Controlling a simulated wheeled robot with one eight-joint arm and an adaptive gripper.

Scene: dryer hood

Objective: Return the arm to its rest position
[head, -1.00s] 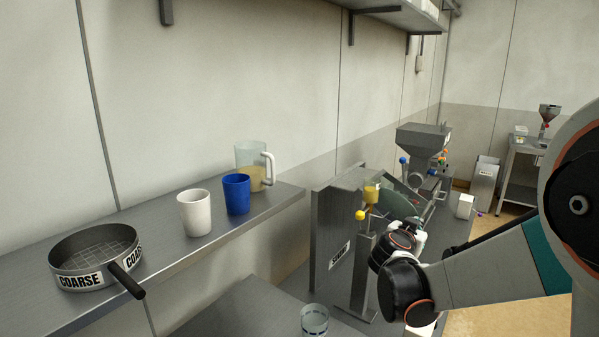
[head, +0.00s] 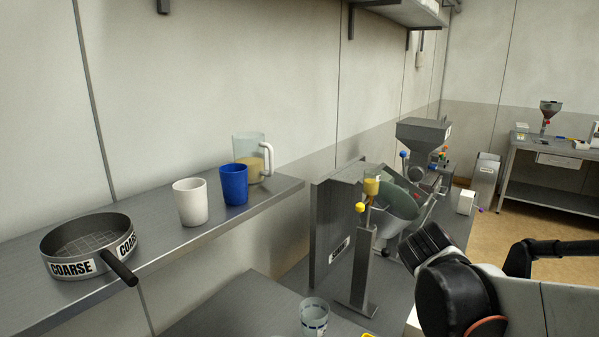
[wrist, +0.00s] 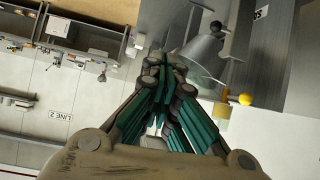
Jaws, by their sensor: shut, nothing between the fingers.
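My gripper (wrist: 165,68) shows in the wrist view, its dark and teal fingers drawn together at the tips with nothing between them. It points over the metal hopper equipment and the floor beyond. In the head view my black and grey arm links fill the lower right; the gripper itself cannot be made out there.
The left shelf holds a sieve marked COARSE (head: 88,246), a white cup (head: 190,203), a blue cup (head: 234,185) and a jug (head: 252,158). A metal stand with a yellow knob (head: 361,207) and a clear cup (head: 314,316) are near my arm. A side table (head: 550,176) stands far right.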

